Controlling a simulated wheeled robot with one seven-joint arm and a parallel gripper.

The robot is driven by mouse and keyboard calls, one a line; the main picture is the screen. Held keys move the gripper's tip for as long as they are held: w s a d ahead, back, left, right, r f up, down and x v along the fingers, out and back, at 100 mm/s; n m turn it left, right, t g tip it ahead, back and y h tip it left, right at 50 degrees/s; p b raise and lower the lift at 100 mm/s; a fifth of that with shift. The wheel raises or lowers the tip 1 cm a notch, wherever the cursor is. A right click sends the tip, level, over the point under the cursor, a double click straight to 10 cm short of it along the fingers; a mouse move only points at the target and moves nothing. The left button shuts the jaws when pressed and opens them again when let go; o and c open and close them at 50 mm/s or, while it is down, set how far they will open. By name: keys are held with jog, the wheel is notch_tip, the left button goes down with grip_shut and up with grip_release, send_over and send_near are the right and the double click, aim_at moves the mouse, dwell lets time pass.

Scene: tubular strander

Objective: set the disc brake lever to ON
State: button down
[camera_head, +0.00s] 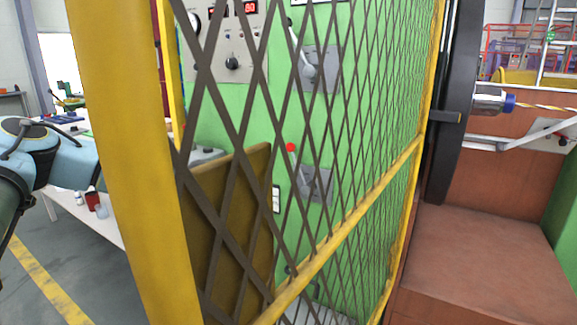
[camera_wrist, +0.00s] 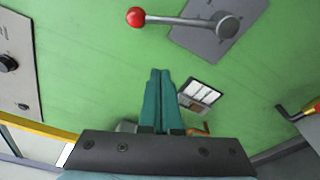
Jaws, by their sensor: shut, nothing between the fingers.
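A lever with a red ball knob (camera_wrist: 136,17) and a grey arm sits on a grey plate (camera_wrist: 208,42) on the green panel. In the wrist view its arm points left from its round hub. In the head view the red knob (camera_head: 290,147) shows through the mesh, above its plate (camera_head: 318,184). No ON or OFF marking is legible. My gripper (camera_wrist: 160,72) is shut and empty, its teal fingertips below the lever in the wrist view and apart from it. In the head view my gripper cannot be made out.
A yellow-framed mesh guard (camera_head: 350,205) stands before the green panel. Another lever (camera_head: 307,68) sits higher up, beside a control panel (camera_head: 230,42). A label plate (camera_wrist: 199,95) is right of my fingers. A red-and-yellow handle (camera_wrist: 303,112) is farther right. A table stands at left.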

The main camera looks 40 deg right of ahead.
jog(key=shift+d+r, duration=0.1)
dwell(0.3)
jog(key=d+r+p, duration=0.1)
jog(key=d+p, duration=0.3)
jog(key=d, duration=0.5)
jog(key=shift+d, duration=0.15)
dwell(0.6)
jog(key=shift+s+d+r+m+b, duration=0.1)
jog(key=shift+s+r+m+b, duration=0.1)
jog(key=shift+s+m+b, duration=0.15)
